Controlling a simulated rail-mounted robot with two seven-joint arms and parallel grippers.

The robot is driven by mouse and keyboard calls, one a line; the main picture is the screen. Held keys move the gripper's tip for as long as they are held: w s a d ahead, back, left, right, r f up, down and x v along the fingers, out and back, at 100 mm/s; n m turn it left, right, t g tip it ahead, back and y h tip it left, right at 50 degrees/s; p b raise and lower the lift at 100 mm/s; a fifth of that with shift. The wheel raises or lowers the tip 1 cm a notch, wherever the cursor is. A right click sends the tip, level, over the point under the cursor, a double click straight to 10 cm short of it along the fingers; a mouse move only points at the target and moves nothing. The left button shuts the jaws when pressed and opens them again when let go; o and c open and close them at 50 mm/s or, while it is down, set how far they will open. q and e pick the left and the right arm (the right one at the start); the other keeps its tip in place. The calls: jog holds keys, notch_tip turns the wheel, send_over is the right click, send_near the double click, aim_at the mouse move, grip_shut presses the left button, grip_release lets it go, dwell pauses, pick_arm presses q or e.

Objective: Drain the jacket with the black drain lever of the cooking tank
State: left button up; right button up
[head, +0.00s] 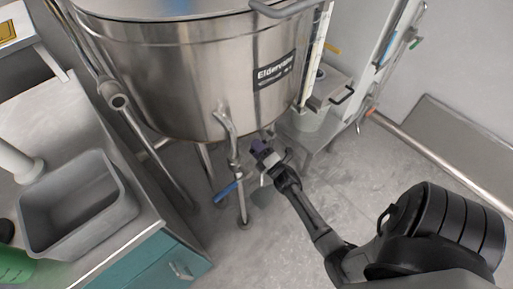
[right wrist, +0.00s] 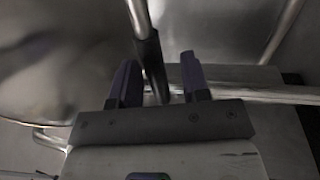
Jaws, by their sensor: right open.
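The steel cooking tank (head: 195,75) stands at the upper middle of the head view, with its rounded underside above the floor. My right gripper (head: 264,152) reaches up under the tank's lower right side. In the right wrist view its two dark fingers (right wrist: 158,64) are open. A bar with a black sleeve, which looks like the black drain lever (right wrist: 149,52), comes down from above between the fingers. I cannot tell whether either finger touches it. In the head view I cannot make this lever out near my gripper. My left gripper is not in view.
A blue-handled valve lever (head: 226,191) hangs on the outlet pipe (head: 228,126) just left of my right gripper. Tank legs and pipes stand close by. A grey bin (head: 78,207) sits on the left counter. The floor (head: 335,160) at right is clear.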

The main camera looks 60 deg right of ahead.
jog(key=p+v, duration=0.4)
jog(key=v, duration=1)
jog(key=shift+w, duration=0.15)
